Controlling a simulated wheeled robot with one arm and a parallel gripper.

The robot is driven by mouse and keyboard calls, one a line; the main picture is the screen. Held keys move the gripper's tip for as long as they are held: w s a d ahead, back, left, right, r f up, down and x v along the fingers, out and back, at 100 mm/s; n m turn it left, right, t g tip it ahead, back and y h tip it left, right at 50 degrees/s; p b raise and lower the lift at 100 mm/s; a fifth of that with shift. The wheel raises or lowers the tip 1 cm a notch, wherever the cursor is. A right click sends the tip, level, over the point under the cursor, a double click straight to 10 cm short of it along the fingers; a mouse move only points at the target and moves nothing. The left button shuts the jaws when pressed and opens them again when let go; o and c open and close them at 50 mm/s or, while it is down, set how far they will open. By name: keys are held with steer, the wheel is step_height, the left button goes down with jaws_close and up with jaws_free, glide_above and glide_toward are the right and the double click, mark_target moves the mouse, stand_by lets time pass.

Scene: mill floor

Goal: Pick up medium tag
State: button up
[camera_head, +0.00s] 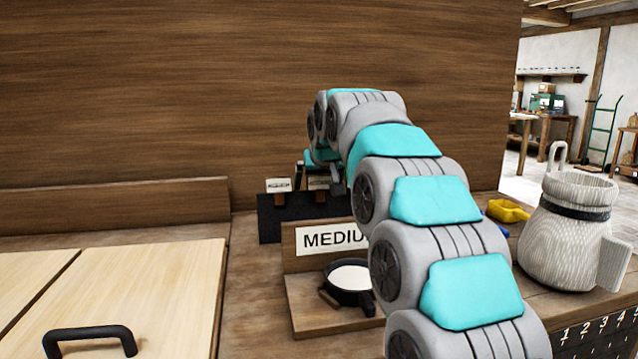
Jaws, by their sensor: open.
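Two small white tags stand at the dark rack (270,222) behind the MEDIUM sign. The left tag (279,185) has dark lettering too small to read. The right tag (317,183) is partly covered by my gripper (324,180), and its lettering cannot be made out. I cannot tell which one is the medium tag. My gripper is open at the far end of my arm, pointing down at the right tag. Whether its fingers are around or just in front of that tag is hidden.
A wooden stand with a MEDIUM sign (322,238) holds a black pan of white powder (350,277); my arm covers its right side. A pale handled board (150,290) lies at left.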

steer(key=c, duration=1.3)
